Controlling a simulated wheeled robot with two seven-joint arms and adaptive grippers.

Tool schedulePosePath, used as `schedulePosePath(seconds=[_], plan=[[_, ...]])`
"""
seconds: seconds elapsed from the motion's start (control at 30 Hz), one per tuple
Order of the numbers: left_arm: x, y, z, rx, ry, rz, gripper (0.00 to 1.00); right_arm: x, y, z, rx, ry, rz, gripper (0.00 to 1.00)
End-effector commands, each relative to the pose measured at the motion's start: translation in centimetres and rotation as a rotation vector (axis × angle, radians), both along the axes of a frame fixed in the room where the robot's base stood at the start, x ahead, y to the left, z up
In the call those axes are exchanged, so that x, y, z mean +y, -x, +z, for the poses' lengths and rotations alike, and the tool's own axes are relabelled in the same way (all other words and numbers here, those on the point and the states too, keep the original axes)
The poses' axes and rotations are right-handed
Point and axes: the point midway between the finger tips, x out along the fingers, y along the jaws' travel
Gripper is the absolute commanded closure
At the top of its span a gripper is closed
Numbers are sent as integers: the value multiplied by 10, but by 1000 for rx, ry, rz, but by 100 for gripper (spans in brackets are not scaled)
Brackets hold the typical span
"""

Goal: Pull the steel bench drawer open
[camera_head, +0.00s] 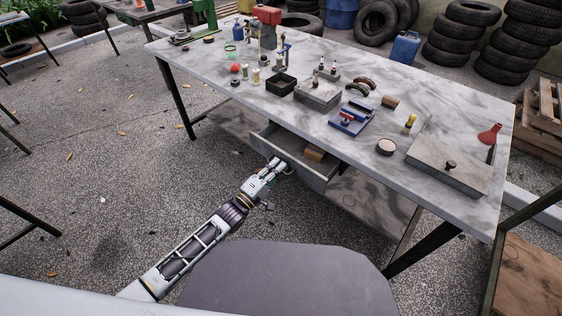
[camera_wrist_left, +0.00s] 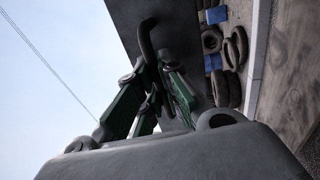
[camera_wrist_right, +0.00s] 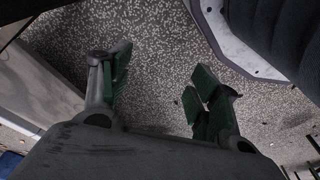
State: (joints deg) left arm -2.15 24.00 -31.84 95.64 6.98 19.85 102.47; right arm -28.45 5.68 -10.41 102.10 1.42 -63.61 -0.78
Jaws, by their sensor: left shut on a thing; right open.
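The steel bench drawer (camera_head: 314,182) sits under the front edge of the marble-patterned bench (camera_head: 345,150). It stands partly open, and a brown block (camera_head: 315,153) lies inside it. My left gripper (camera_head: 277,167) is at the drawer front, shut on its handle. In the left wrist view the green-padded fingers (camera_wrist_left: 150,95) close around a dark curved bar (camera_wrist_left: 147,38), the handle. The grip is partly hidden by the fingers. My right gripper (camera_wrist_right: 158,72) shows only in the right wrist view, open and empty above the speckled ground.
The bench top holds a black tray (camera_head: 281,85), a blue fixture (camera_head: 350,121), a grey plate (camera_head: 448,165) and a red funnel (camera_head: 489,134). A lower shelf (camera_head: 365,200) and dark legs stand below. Speckled ground in front of the drawer is open around my left arm.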

Motion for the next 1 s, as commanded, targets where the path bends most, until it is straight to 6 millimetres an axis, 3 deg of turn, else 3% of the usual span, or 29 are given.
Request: schedulePosePath(seconds=[0.4, 1.0], plan=[[18, 24, 0, 3, -4, 1, 100, -16, 11, -49, -22, 18, -8, 38], [39, 53, 0, 3, -3, 0, 100, -40, 35, -100, -56, 38, -16, 38]])
